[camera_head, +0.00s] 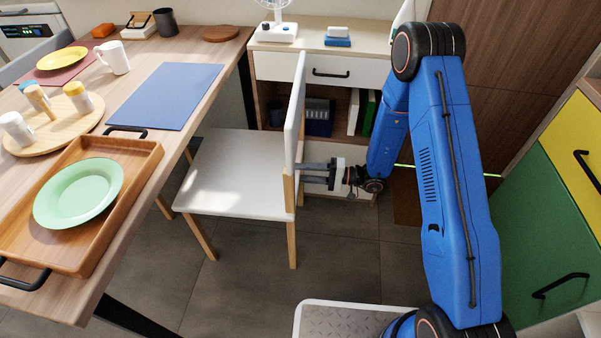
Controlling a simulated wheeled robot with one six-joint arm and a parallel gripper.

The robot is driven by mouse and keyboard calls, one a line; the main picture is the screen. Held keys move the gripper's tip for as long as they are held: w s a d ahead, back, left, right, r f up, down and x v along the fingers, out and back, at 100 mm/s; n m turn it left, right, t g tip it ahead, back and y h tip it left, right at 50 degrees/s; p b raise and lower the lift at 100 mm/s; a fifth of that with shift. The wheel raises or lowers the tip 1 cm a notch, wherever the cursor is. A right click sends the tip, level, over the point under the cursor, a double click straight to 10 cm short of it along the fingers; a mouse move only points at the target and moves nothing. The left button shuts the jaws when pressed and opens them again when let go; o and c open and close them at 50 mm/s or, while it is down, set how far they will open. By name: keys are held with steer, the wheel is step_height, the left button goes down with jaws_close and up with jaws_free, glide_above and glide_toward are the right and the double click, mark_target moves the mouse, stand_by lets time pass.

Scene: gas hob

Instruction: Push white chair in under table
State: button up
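The white chair (235,172) stands upright on the floor at the right side of the wooden table (205,62). Its seat faces the table and its front left part is close to the table edge. Its backrest (295,110) is on the side away from the table. My gripper (306,172) is at the back of the chair, level with the lower backrest and seat. Its fingertips are at or very near the backrest post; contact is unclear. The finger gap is too small to make out.
The table carries a tray (138,150) with a green plate, a blue mat (165,95) and several cups and shakers. A cabinet (270,70) stands behind the chair. Green and yellow drawers (545,235) are at right. Grey floor (245,290) is clear in front of the chair.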

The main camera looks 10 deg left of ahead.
steer(key=shift+a, duration=0.95)
jaws_close()
steer(key=shift+f, duration=0.1)
stand_by(0.7)
